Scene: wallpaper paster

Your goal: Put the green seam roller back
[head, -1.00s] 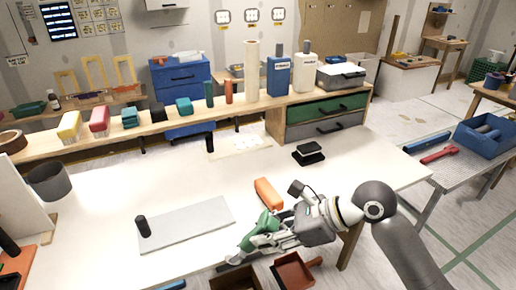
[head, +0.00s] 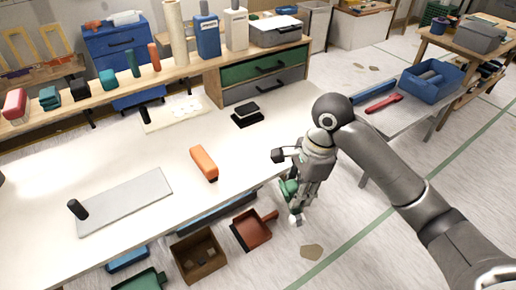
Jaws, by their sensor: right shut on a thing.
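My right gripper (head: 293,204) points down past the right front edge of the white table, over the floor. It is shut on a green thing (head: 288,187), which I take for the green seam roller; the fingers hide much of it, so its full shape cannot be told. A wooden shelf (head: 110,99) runs along the back of the table, with a dark green upright cylinder (head: 134,62) and an orange one (head: 154,56) on it. My left gripper is not in view.
The white table (head: 130,150) holds an orange block (head: 204,163), a grey board (head: 125,203) with a black cylinder (head: 77,209), and a black block (head: 246,114). Below its front edge are a brown box (head: 199,256) and a red-brown dustpan (head: 251,229). A side table with a blue bin (head: 433,82) stands right.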

